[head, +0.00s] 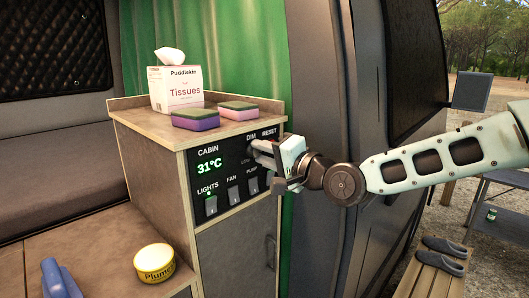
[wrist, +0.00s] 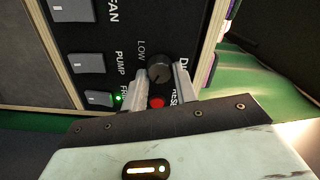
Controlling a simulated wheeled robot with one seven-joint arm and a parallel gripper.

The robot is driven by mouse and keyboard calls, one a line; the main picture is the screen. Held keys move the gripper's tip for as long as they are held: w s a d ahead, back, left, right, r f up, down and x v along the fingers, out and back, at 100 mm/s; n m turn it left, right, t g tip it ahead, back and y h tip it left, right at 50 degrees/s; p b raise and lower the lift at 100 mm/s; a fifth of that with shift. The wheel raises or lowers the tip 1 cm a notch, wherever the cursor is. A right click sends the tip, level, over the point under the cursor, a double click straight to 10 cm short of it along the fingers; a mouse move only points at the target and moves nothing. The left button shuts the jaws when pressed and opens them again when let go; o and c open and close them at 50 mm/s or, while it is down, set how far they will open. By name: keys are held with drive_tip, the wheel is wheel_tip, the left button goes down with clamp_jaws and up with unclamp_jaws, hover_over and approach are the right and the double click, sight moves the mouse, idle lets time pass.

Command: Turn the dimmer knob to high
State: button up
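The dimmer knob (wrist: 159,68) is a dark round knob on the black control panel (head: 220,163). It sits under the DIM label, with LOW printed beside it. In the wrist view my gripper (wrist: 161,76) has one finger on each side of the knob. The fingers are apart and very close to its sides; I cannot tell whether both press on it. In the head view my gripper (head: 254,149) reaches the panel's upper right and hides the knob. The knob's pointer setting is not clear.
A red reset button (wrist: 157,102) lies between the fingers, close to the knob. Rocker switches for lights (head: 211,205), fan (head: 234,196) and pump (head: 253,185) sit below. A tissue box (head: 176,88) and two sponges (head: 196,120) stand on the cabinet top.

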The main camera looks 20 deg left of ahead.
drive_tip(key=o, duration=0.4)
drive_tip(key=shift+s+a+r, duration=0.1)
drive_tip(key=shift+s+r, duration=0.1)
drive_tip(key=shift+r, duration=0.05)
drive_tip(key=shift+w+f, duration=0.1)
drive_tip(key=shift+d, duration=0.2)
drive_tip(key=b+v, duration=0.4)
drive_tip(key=v, duration=1.3)
drive_tip(key=shift+d, duration=0.1)
